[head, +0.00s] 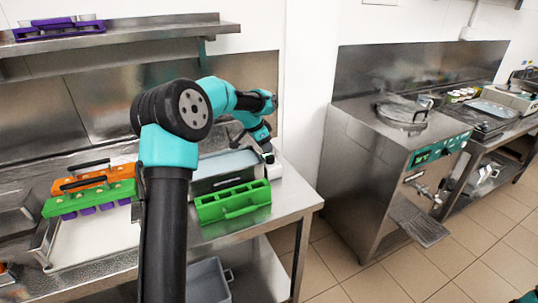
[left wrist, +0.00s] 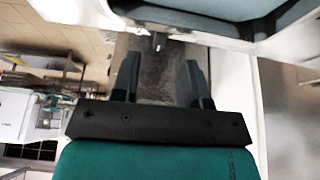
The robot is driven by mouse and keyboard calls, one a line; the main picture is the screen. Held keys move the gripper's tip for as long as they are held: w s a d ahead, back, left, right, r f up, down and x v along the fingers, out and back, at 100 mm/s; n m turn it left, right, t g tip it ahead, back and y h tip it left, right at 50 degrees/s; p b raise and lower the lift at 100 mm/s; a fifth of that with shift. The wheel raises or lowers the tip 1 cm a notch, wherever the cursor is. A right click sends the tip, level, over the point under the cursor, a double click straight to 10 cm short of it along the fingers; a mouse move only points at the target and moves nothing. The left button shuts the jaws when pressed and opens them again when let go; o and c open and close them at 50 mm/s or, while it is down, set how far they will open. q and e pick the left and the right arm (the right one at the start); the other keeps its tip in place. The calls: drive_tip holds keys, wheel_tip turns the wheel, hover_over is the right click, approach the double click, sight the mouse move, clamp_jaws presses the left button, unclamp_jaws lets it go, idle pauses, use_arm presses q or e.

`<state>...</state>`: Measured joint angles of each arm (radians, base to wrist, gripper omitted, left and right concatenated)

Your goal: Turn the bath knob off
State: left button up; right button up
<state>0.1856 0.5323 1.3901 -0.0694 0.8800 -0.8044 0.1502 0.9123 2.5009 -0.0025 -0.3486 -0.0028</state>
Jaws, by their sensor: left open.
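The metal bath (head: 207,185) with a pale blue surface stands on the left counter, behind the green mould. My left gripper (head: 268,158) is at the bath's right end, partly hidden by its own wrist. In the left wrist view its two dark fingers (left wrist: 159,80) are apart with nothing between them. A small dark knob-like piece (left wrist: 158,42) shows just beyond the fingertips, under a pale edge, and looks untouched. It is likely the bath knob, but its setting cannot be read. My right gripper is out of view.
A green mould (head: 232,203) lies in front of the bath. Orange (head: 95,180) and green (head: 88,197) moulds sit on the left of the counter. A steel freezer machine (head: 375,165) stands across a floor gap to the right.

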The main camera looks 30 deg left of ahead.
sight(270, 155)
use_arm(q)
drive_tip(key=x, duration=0.5)
clamp_jaws()
idle(0.3)
